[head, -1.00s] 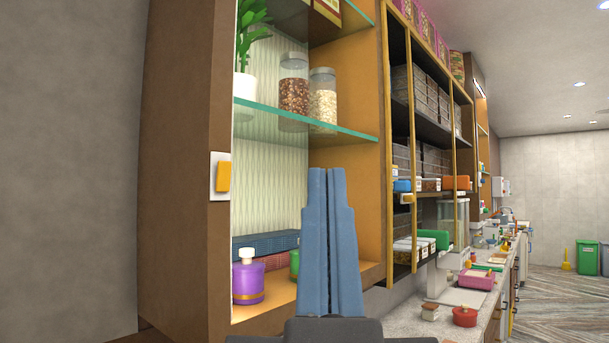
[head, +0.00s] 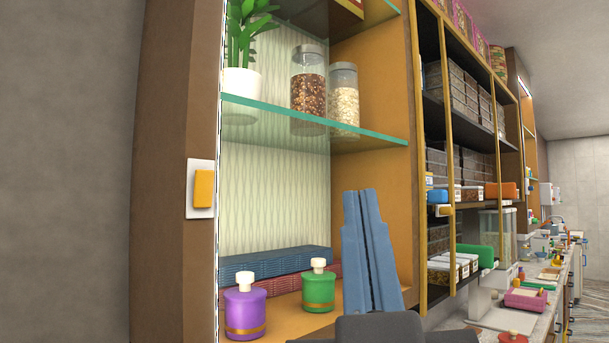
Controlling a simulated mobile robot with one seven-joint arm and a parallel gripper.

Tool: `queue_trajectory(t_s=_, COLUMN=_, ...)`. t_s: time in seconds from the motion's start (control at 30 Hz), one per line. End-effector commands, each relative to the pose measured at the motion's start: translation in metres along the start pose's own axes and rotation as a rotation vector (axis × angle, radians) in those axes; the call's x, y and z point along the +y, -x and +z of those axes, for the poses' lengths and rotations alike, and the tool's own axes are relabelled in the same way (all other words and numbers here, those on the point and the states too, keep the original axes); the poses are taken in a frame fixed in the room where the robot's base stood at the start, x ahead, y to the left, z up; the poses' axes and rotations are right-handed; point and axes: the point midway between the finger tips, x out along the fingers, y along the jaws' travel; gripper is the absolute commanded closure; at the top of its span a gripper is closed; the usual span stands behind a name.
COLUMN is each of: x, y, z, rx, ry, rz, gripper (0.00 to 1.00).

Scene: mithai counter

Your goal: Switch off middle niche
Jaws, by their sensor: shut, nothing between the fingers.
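A yellow rocker switch (head: 204,189) on a white plate is on the brown side post of the near niche (head: 270,215). Which way either rocker is pressed is too small to tell. My gripper (head: 359,194) has blue fingers shut together and empty. It points up in front of the near niche, between the two switches in the picture, touching neither as far as I can see.
The near niche is bright, with a glass shelf (head: 300,120), jars (head: 309,92), a potted plant (head: 242,85), a purple pot (head: 245,308) and a green pot (head: 318,290). A counter (head: 480,318) with many items runs back at right. A bare wall (head: 70,170) is left.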

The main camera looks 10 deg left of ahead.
Motion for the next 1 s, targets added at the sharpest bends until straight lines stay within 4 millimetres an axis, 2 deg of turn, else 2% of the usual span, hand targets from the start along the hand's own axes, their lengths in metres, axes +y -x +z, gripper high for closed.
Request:
queue_trajectory(t_s=0.03, x=0.001, y=-0.014, z=0.001, rx=-0.032, ry=0.054, rz=-0.038, gripper=1.00)
queue_trajectory(t_s=0.13, x=-0.006, y=-0.034, z=0.010, rx=-0.097, ry=0.200, rz=-0.164, gripper=1.00)
queue_trajectory(t_s=0.3, x=-0.024, y=-0.052, z=0.017, rx=-0.119, ry=0.495, rz=-0.466, gripper=1.00)
queue_trajectory(t_s=0.5, x=-0.037, y=-0.046, z=0.007, rx=0.021, ry=0.787, rz=-0.789, gripper=1.00)
queue_trajectory(t_s=0.6, x=-0.041, y=-0.039, z=0.000, rx=0.106, ry=0.880, rz=-0.890, gripper=1.00)
queue_trajectory(t_s=0.77, x=-0.043, y=-0.030, z=-0.006, rx=0.190, ry=0.953, rz=-0.968, gripper=1.00)
queue_trajectory(t_s=1.0, x=-0.044, y=-0.028, z=-0.006, rx=0.204, ry=0.962, rz=-0.977, gripper=1.00)
